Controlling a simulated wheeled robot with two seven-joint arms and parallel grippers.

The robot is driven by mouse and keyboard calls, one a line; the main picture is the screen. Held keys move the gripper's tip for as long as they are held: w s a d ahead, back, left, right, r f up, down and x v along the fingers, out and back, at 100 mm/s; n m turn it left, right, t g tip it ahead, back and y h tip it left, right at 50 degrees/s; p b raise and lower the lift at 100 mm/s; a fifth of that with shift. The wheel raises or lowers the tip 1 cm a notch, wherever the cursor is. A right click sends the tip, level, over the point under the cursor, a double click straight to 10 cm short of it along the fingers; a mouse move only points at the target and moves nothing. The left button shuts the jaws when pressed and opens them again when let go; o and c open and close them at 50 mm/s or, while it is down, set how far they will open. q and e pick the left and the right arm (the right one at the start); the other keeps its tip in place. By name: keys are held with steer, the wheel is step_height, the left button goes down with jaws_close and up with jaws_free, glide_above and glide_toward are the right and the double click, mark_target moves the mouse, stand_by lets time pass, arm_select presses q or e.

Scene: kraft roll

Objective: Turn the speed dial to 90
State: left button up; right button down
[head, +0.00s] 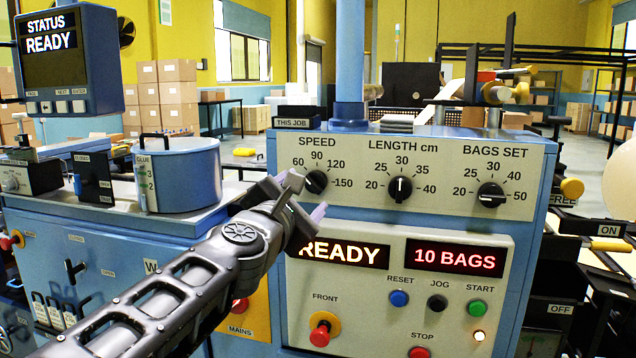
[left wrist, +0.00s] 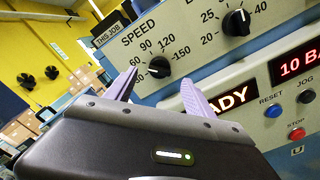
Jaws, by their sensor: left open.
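The black speed dial (head: 316,182) is at the upper left of the control panel, under the word SPEED. It also shows in the left wrist view (left wrist: 159,67). Its white mark appears to point toward the low, left side of the scale; the exact reading is unclear. My left gripper (head: 305,199) is open just in front of the dial, its lilac fingertips apart. In the left wrist view the fingers (left wrist: 160,80) stand to either side of the dial's lower part, and contact cannot be told. In the head view the gripper covers the scale's low end. My right gripper is out of view.
Beside it are the length dial (head: 400,189) and the bags dial (head: 491,195). Below are the lit READY display (head: 346,253), a blue reset button (head: 399,298), a green start button (head: 477,308) and a red front button (head: 320,334). A blue glue pot (head: 178,175) stands left.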

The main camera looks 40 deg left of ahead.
mark_target(314, 184)
arm_select(q)
steer(key=x, duration=0.7)
steer(key=shift+w+a+f, duration=0.1)
steer(key=shift+w+a, duration=0.05)
steer(key=shift+w, duration=0.2)
steer(key=shift+c, duration=0.4)
jaws_close()
